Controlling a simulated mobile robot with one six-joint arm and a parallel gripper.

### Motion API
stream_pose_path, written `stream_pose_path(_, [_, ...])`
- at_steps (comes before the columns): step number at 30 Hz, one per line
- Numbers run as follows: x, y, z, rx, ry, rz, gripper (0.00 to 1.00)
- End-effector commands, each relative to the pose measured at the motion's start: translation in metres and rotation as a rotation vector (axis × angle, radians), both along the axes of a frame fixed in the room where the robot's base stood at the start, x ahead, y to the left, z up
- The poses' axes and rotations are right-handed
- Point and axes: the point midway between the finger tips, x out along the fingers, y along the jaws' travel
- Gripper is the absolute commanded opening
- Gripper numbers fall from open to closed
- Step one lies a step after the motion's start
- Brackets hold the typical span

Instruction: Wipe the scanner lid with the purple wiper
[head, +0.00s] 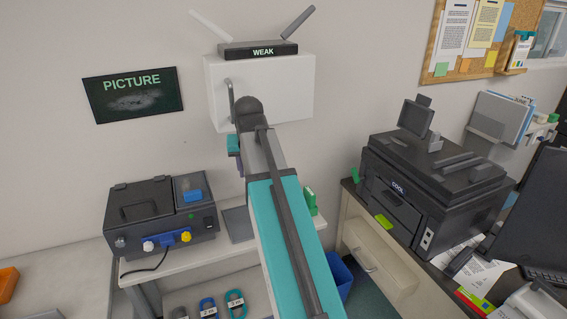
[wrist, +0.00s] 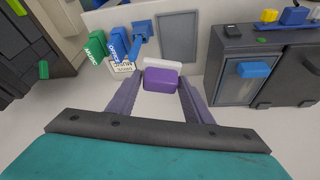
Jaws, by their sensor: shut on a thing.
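My gripper (wrist: 162,75) is shut on the purple wiper (wrist: 161,82), a small rounded block held between the two fingertips. In the head view my arm hides most of the gripper (head: 234,158), which is up near the wall. The dark machine (head: 152,217) on the white table has a black lid section (head: 138,200) and a greyish panel (head: 189,188) bearing a blue block (head: 192,196). I cannot tell which part is the scanner lid. In the wrist view the machine (wrist: 290,40) is at the right, apart from the wiper.
A flat grey plate (wrist: 178,37) lies beside the machine. Green (wrist: 96,46) and blue (wrist: 117,42) upright items stand left of the wiper in the wrist view. A black printer (head: 430,180) is at the right. A white wall cabinet (head: 285,85) is behind my arm.

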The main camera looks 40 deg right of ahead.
Motion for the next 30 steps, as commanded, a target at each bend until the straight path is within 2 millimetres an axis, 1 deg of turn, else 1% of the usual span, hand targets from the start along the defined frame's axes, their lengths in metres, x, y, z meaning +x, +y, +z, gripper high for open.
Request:
stream_pose_path(1, [0.006,0.018,-0.003,0.000,0.000,0.039,0.28])
stream_pose_path(9, [0.028,0.107,-0.014,0.001,-0.003,0.232,0.28])
stream_pose_path(11, [0.031,0.127,-0.016,0.000,-0.005,0.275,0.28])
stream_pose_path(15, [0.036,0.173,-0.021,-0.001,-0.009,0.374,0.28])
stream_pose_path(18, [0.038,0.203,-0.025,0.000,-0.010,0.436,0.28])
stream_pose_path(21, [0.038,0.225,-0.027,-0.001,-0.011,0.484,0.28])
stream_pose_path(24, [0.038,0.240,-0.029,-0.001,-0.012,0.516,0.28])
stream_pose_path(27, [0.038,0.246,-0.030,-0.001,-0.013,0.531,0.28])
stream_pose_path(30, [0.038,0.248,-0.030,-0.002,-0.013,0.535,0.28])
